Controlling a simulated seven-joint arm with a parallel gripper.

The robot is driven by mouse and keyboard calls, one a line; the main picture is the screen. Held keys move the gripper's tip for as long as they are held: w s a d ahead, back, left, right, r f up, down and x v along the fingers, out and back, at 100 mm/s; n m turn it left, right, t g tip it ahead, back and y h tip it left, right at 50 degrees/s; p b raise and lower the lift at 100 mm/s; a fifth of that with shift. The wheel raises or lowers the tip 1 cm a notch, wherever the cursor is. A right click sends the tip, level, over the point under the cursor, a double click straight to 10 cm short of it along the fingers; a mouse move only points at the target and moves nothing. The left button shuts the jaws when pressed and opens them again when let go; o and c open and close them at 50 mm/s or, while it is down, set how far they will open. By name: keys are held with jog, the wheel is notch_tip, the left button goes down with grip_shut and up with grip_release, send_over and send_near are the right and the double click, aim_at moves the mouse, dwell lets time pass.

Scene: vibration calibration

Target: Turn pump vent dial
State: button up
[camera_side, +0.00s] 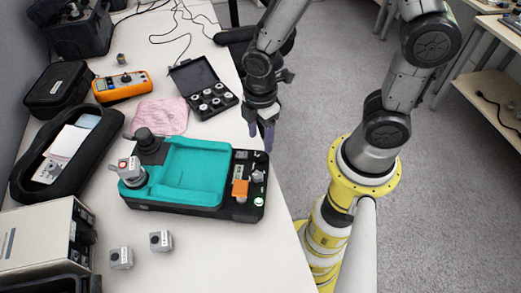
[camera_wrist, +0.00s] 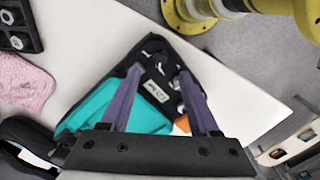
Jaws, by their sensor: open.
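The teal-and-black pump unit (camera_side: 190,175) lies on the white table. Its black control panel (camera_side: 250,160) is at the right end, with small knobs, a silver-and-dark dial (camera_side: 258,176), an orange part (camera_side: 240,188) and a green button (camera_side: 258,201). I cannot tell for sure which control is the vent dial. My gripper (camera_side: 261,137) is open and empty, its purple fingers pointing down near the panel's far end, apparently above it. In the wrist view, my gripper (camera_wrist: 161,75) has its fingers spread over the panel (camera_wrist: 157,88), and they hide parts of it.
A black case of small weights (camera_side: 205,92), a pink cloth (camera_side: 160,116) and an orange meter (camera_side: 122,86) lie beyond the unit. A silver block (camera_side: 131,172) sits on its left end. Two grey cubes (camera_side: 161,241) stand in front. The table edge is just right of the panel.

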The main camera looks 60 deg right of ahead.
aim_at(260, 154)
notch_tip(260, 154, down, 6)
jog(key=shift+f, duration=0.15)
dwell(0.3)
grip_shut()
